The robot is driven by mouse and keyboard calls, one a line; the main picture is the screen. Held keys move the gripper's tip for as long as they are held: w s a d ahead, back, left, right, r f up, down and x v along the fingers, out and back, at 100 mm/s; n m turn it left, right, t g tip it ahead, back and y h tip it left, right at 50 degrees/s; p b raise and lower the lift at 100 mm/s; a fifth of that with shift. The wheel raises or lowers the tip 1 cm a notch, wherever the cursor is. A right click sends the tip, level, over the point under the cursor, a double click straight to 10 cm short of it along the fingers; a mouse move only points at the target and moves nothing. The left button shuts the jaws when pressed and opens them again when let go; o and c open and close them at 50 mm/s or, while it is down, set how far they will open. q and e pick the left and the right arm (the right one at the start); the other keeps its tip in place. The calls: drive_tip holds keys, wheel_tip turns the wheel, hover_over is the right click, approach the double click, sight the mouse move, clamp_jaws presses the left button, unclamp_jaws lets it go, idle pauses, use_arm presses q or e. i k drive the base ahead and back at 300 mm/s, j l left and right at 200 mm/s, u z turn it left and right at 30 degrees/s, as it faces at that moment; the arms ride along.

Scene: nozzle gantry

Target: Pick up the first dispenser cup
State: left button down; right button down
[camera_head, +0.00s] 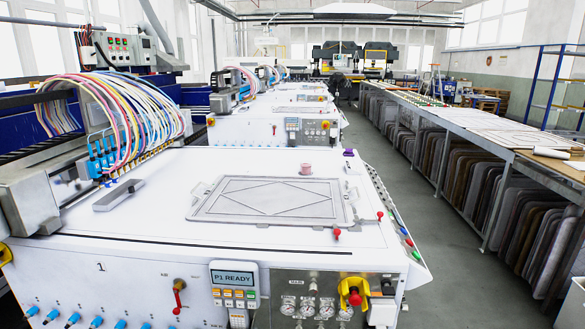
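A small pinkish cup-like piece (305,170) stands upright on the white machine top (150,215), just behind the flat grey framed plate (205,210). I cannot tell whether it is the first dispenser cup. A row of blue nozzles (101,157) hangs from the gantry at the left, with many coloured hoses (115,100) running into them. Neither of my grippers shows in the head view, and nothing is seen held.
A grey bar (118,195) lies on the machine top, left of the plate. Small red-knobbed levers (337,233) stand near its front right. The front panel carries a "P1 READY" display (232,278) and gauges. A long side table (490,130) stands right, across a clear aisle (400,175).

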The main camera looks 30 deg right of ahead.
sight(305, 166)
drive_tip(key=l+z, duration=0.45)
drive_tip(key=i+l+z, duration=0.2)
drive_tip(key=l+z, duration=0.25)
drive_tip(key=i+l+z, duration=0.1)
drive_tip(key=z, duration=0.3)
drive_tip(key=i+l+z, duration=0.1)
drive_tip(key=l+z, duration=0.15)
drive_tip(key=z, duration=0.15)
drive_tip(key=i+l+z, duration=0.1)
drive_tip(key=z, duration=0.3)
drive_tip(key=i+l+z, duration=0.3)
drive_tip(key=i, duration=0.2)
drive_tip(key=i+z, duration=0.3)
drive_tip(key=i, duration=0.2)
drive_tip(key=i+u, duration=0.3)
drive_tip(key=i, duration=0.35)
drive_tip(key=i+l+u, duration=0.25)
drive_tip(key=i, duration=0.35)
drive_tip(key=i+j+u, duration=0.15)
drive_tip(key=i+u, duration=0.2)
drive_tip(key=i, duration=0.2)
drive_tip(key=i+u, duration=0.35)
drive_tip(key=i, duration=0.25)
drive_tip(key=i+u, duration=0.2)
drive_tip(key=u, duration=0.2)
drive_tip(key=i+l+u, duration=0.15)
drive_tip(key=u, duration=0.25)
drive_tip(key=i+l+u, duration=0.2)
drive_tip(key=u, duration=0.2)
